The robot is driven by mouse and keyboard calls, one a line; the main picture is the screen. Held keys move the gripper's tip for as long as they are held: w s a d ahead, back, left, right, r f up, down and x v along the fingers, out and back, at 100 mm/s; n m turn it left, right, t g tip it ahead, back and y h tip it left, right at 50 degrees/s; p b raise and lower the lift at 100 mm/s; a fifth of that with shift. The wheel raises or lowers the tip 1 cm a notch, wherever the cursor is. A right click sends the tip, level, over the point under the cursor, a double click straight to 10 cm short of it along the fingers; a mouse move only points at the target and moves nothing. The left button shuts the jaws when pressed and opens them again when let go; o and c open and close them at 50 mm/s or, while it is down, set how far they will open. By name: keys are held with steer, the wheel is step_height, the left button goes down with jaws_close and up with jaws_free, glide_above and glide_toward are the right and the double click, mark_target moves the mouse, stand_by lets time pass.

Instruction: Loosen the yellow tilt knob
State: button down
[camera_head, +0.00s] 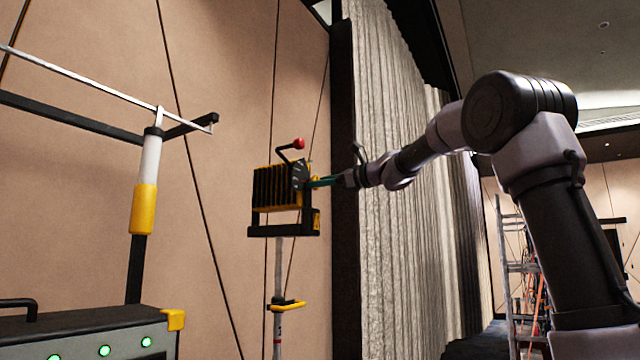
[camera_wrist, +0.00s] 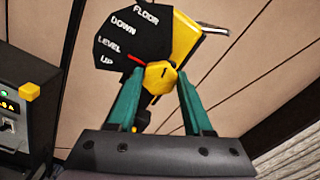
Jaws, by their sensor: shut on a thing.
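The plate is marked FLOOR, DOWN, LEVEL and UP, and a red pointer (camera_wrist: 136,58) lies between LEVEL and UP. My gripper (camera_wrist: 160,84) has green fingers on both sides of the knob and is shut on it. In the head view, the yellow and black lamp (camera_head: 277,188) stands on a pole, and my gripper (camera_head: 318,182) reaches its right side. The knob itself is hidden there.
A red-balled handle (camera_head: 298,144) rises above the lamp. A black case with green lights (camera_head: 95,340) stands at the lower left, beside a post with a yellow sleeve (camera_head: 144,208). A grey curtain (camera_head: 385,150) hangs behind my arm. A ladder (camera_head: 515,265) stands far right.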

steer(key=n, duration=2.1)
steer(key=shift+f, duration=0.15)
steer(key=shift+n, duration=0.4)
steer(key=shift+c, duration=1.5)
jaws_free()
steer(key=v, duration=1.1)
